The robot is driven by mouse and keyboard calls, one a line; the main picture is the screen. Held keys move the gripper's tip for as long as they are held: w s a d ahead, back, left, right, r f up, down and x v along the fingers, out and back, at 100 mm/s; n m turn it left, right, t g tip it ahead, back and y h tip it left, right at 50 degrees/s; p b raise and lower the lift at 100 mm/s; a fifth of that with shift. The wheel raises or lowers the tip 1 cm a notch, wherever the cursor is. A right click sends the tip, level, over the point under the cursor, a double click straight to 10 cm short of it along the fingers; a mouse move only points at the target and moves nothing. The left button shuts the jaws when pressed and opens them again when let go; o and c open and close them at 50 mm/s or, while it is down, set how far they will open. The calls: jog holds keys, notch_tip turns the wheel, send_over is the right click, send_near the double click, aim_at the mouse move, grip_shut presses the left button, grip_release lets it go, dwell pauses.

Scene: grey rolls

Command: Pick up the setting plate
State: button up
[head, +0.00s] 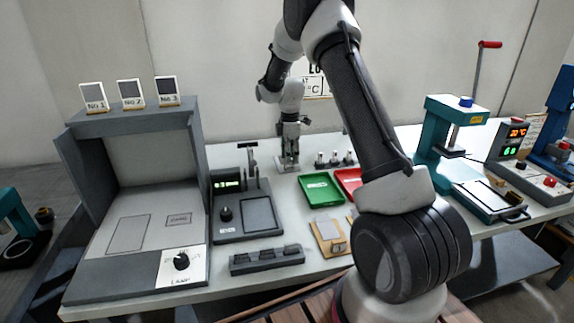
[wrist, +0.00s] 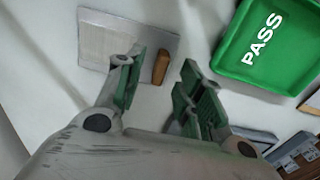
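The setting plate appears to be the flat, pale metal plate (wrist: 100,42) with a brown block-like handle (wrist: 161,66), on the white surface in the wrist view. My gripper (wrist: 160,78) is open, its two green-padded fingers apart. The handle shows between and just beyond the fingertips, and nothing is visibly held. Whether the left finger touches the plate, I cannot tell. In the head view my gripper (head: 290,158) points down at the back of the table, left of centre. The plate is not clear there.
A green PASS tray (wrist: 268,45) lies right of the plate; it also shows in the head view (head: 321,188) beside a red tray (head: 349,182). Small upright pieces (head: 335,159) stand behind. A grey device (head: 247,215) and a booth (head: 135,215) stand left, a teal press (head: 440,145) right.

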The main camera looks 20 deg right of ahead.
notch_tip(320, 180, down, 3)
jog(key=shift+f, duration=0.2)
grip_shut()
